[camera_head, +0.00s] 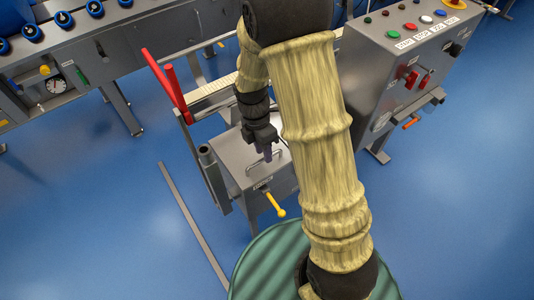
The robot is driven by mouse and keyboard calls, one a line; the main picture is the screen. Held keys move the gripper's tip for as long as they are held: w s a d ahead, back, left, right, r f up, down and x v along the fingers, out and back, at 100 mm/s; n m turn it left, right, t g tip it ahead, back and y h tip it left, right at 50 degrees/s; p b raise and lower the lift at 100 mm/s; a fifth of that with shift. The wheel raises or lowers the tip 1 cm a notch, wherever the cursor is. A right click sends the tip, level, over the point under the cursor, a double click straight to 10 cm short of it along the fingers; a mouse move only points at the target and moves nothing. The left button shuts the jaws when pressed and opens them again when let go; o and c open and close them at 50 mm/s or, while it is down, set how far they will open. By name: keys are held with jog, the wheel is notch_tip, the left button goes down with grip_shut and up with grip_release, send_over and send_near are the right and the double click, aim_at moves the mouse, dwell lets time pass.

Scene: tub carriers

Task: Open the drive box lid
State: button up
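The drive box is most likely the grey metal box (229,177) in the middle of the view, though I cannot read its label. Its flat top lid (235,157) looks closed and carries a thin bar handle (262,163). My gripper (267,154) points down just above the lid, close to the handle. I cannot tell whether its fingers touch the handle or are open or shut. A yellow lever (273,203) sticks out from the box's front. My arm, in a tan sleeve, hides the right part of the box.
A red-handled frame (168,86) stands behind the box at left. A grey control panel (405,60) with buttons stands at right. A grey conveyor bench (120,50) runs along the back left. A floor rail (193,225) lies left; blue floor is clear on both sides.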

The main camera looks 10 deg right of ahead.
jog(key=shift+s+f, duration=0.1)
jog(key=shift+f, duration=0.4)
jog(key=shift+c, duration=0.3)
grip_shut()
jog(key=shift+r, duration=0.1)
